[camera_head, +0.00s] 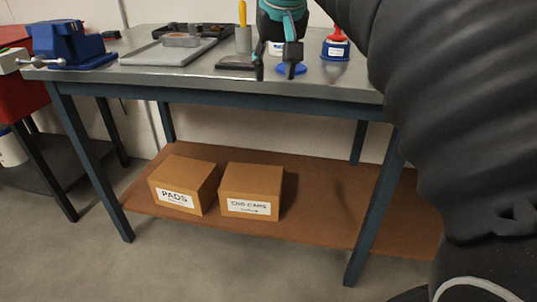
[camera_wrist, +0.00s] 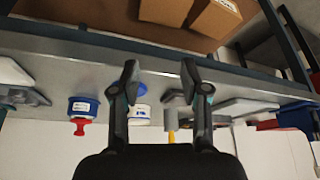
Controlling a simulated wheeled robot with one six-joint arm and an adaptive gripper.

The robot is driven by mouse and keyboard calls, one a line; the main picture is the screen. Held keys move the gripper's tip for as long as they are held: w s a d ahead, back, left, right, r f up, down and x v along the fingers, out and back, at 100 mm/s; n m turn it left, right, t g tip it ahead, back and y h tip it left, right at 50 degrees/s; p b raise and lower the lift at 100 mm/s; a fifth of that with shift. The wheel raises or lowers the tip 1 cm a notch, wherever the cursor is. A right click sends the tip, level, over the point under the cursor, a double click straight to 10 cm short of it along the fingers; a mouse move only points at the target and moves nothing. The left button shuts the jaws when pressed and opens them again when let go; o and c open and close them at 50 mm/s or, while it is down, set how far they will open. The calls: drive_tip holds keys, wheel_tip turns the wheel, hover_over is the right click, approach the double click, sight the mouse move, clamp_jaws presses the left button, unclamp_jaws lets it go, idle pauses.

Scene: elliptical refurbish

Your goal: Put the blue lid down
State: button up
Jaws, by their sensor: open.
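The blue lid (camera_head: 291,70) lies flat on the grey workbench (camera_head: 335,80) near its front edge, partly hidden behind a finger of my gripper. My gripper (camera_head: 275,72) is open, with its fingers pointing down over the bench front.
A blue-and-white container with a red top (camera_head: 336,48) stands right of the lid. A grey cup with a yellow tool (camera_head: 243,40), a grey tray (camera_head: 168,52) and a blue vise (camera_head: 70,45) are to the left. Two cardboard boxes (camera_head: 251,188) sit on the lower shelf.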

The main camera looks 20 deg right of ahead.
drive_tip(key=s+a+f+n, duration=0.1)
drive_tip(key=s+a+f, duration=0.2)
drive_tip(key=s+f, duration=0.5)
drive_tip(key=s+a+f+n+y, duration=0.1)
drive_tip(key=s+a+f, duration=0.2)
drive_tip(key=s+f, duration=0.4)
wheel_tip(320, 180, down, 9)
drive_tip(key=shift+s+a+f+t, duration=0.1)
drive_tip(key=shift+s+a+t, duration=0.25)
drive_tip(key=shift+a+t, duration=0.05)
